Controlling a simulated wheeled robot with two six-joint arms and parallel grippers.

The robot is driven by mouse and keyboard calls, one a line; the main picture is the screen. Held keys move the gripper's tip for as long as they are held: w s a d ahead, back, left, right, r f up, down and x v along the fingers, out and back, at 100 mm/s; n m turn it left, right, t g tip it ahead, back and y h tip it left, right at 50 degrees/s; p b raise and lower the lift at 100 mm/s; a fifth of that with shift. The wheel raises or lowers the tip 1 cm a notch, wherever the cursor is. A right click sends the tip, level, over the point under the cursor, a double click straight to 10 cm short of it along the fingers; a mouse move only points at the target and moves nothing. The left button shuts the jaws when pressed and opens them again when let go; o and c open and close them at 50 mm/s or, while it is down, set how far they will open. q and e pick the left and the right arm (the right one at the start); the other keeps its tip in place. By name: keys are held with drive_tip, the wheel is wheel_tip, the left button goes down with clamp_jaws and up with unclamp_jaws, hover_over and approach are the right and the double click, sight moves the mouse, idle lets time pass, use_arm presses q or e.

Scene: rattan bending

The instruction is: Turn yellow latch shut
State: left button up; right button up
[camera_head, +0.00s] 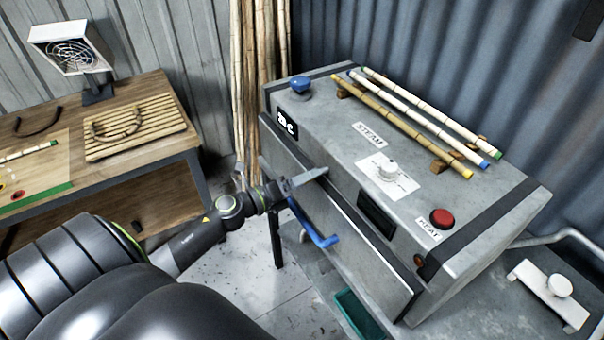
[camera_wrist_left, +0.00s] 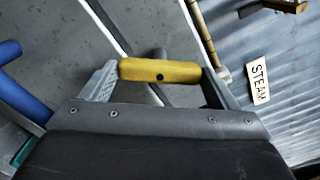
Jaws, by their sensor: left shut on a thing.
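The yellow latch (camera_wrist_left: 160,71) is a short yellow bar with a dark screw at its middle. It lies level in the left wrist view, over the seam of the grey steam box (camera_head: 325,105). My left gripper (camera_head: 308,178) is at the box's front upper edge. In the left wrist view my left gripper (camera_wrist_left: 160,82) has one finger at each end of the latch and is shut on it. In the head view the latch is hidden at the gripper. The box's front panel (camera_head: 372,268) carries a blue handle (camera_head: 315,229), just below the gripper. My right gripper is not in view.
Several canes with coloured tips (camera_head: 415,125) rest on the box top. A white knob (camera_head: 388,171), a red button (camera_head: 442,218) and a blue knob (camera_head: 300,85) stand up there. A wooden bench (camera_head: 150,95) is at left. A green tray (camera_head: 355,314) lies below the box.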

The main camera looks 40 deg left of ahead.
use_arm(q)
drive_tip(key=shift+n+p, duration=1.15)
drive_tip(key=shift+n, duration=2.35)
drive_tip(key=o, duration=0.9)
